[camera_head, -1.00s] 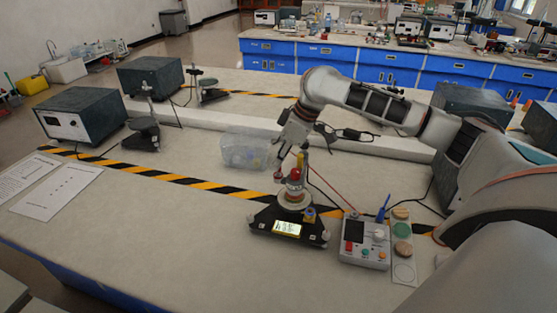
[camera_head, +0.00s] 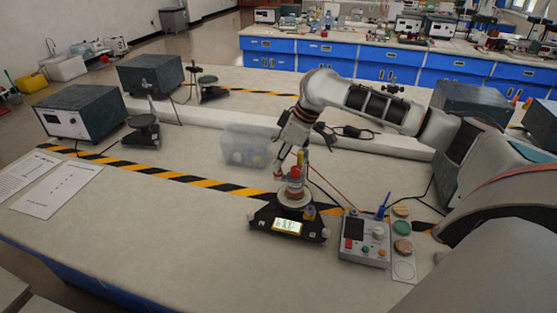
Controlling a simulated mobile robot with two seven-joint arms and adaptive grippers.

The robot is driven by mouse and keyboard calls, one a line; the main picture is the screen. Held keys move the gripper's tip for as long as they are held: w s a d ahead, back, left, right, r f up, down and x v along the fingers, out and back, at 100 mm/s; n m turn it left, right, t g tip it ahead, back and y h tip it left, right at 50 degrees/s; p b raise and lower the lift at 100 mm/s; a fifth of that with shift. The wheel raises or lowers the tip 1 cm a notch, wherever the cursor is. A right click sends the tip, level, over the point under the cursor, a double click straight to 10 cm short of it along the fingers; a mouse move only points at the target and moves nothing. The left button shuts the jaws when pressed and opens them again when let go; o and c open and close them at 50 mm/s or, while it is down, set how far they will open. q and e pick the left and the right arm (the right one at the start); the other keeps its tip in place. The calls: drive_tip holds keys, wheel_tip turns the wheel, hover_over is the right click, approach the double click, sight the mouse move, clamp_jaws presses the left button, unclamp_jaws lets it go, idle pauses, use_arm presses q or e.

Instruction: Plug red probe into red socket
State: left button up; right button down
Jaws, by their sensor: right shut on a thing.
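My right gripper (camera_head: 289,163) points down just above and behind a black triangular device (camera_head: 289,229) with a lit display and a round top. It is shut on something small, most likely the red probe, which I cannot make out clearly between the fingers. A red part (camera_head: 295,171) shows at the fingertips, close above the round top; I cannot tell whether they touch. A thin red wire (camera_head: 335,188) runs from there to the grey control box (camera_head: 364,238). I cannot clearly identify the red socket. My left gripper is out of view.
A blue probe (camera_head: 383,206) stands upright at the control box, beside a strip of round coloured pads (camera_head: 403,246). A clear bin (camera_head: 245,146) stands left of my gripper. Grey instrument boxes (camera_head: 82,114) and paper sheets (camera_head: 56,190) lie left. The front left table is clear.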

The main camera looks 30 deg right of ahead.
drive_tip(key=shift+f, duration=0.3)
drive_tip(key=c, duration=1.8)
unclamp_jaws()
drive_tip(key=shift+o, duration=0.2)
drive_tip(key=shift+r, duration=3.75)
drive_tip(key=shift+s+a+f, duration=0.1)
